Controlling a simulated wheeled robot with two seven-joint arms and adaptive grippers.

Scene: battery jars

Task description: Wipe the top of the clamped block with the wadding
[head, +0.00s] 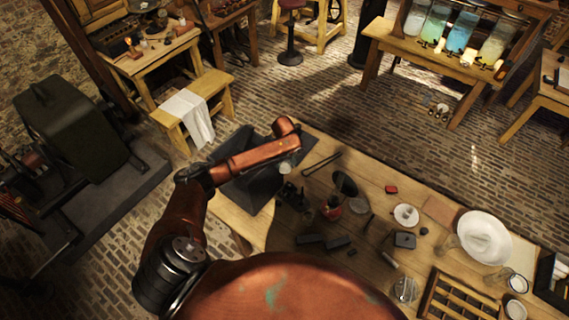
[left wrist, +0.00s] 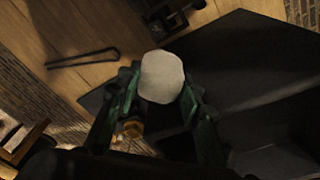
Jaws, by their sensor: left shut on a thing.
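My left gripper (left wrist: 160,95) is shut on the wadding (left wrist: 161,77), a rounded off-white wad between the green-sided fingers in the left wrist view. In the head view the wadding (head: 285,168) shows as a small pale spot below the end of my left arm, above the table beside the dark tray. A dark fixture (head: 291,195) stands on the table just below it in the picture and shows partly at the top of the left wrist view (left wrist: 168,18). I cannot clearly tell whether it is the clamp with the block. My right gripper is out of view.
The dark tray (head: 233,186) lies at the table's left end. A red pot (head: 331,208), dark blocks (head: 311,239), a white cup on a saucer (head: 405,214) and a large white dish (head: 484,237) occupy the table (head: 365,170).

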